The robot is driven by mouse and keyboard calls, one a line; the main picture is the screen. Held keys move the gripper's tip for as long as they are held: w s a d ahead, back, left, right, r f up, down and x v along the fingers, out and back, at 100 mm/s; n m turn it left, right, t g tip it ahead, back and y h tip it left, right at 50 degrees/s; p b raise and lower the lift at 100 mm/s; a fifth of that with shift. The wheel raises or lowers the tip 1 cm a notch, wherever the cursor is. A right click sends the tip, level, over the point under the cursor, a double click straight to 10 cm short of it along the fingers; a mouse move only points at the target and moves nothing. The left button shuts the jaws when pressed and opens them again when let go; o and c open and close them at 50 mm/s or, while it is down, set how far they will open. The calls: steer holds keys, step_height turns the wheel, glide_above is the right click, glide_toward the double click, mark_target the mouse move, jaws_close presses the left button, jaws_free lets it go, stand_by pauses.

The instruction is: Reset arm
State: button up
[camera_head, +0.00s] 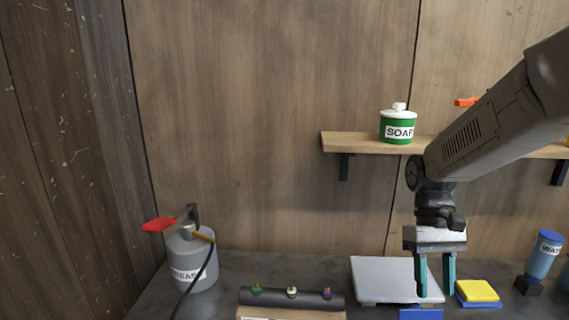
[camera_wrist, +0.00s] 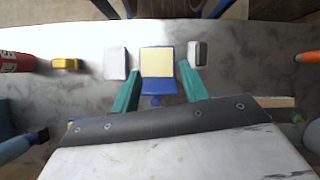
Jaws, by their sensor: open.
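My gripper (camera_head: 435,290) hangs pointing down at the right in the head view, with its two teal fingers apart. It is in front of a pale grey flat plate (camera_head: 385,278) on the counter. A low blue object (camera_head: 421,314) shows at the picture's bottom edge below the fingers. In the wrist view my gripper (camera_wrist: 159,68) is also open, with a blue piece with a cream top (camera_wrist: 157,61) seen between the fingers. I cannot tell its height below the fingertips. Nothing appears held.
A grease can (camera_head: 188,262) with a red lever stands at the left. A dark bar with colored knobs (camera_head: 290,298) is at the front. A yellow-and-blue block (camera_head: 478,291) and a water bottle (camera_head: 544,255) are at the right. A shelf (camera_head: 355,143) holds a soap bottle (camera_head: 397,127).

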steer(key=s+a+r+t, duration=0.1)
steer(key=s+r+t, duration=0.2)
steer(key=s, duration=0.5)
steer(key=s+a+r+m+t, duration=0.1)
steer(key=s+r+t, duration=0.3)
steer(key=s, duration=0.4)
steer(key=shift+s+r+m, duration=0.15)
steer(key=shift+r+m, duration=0.15)
steer(key=shift+r, duration=0.25)
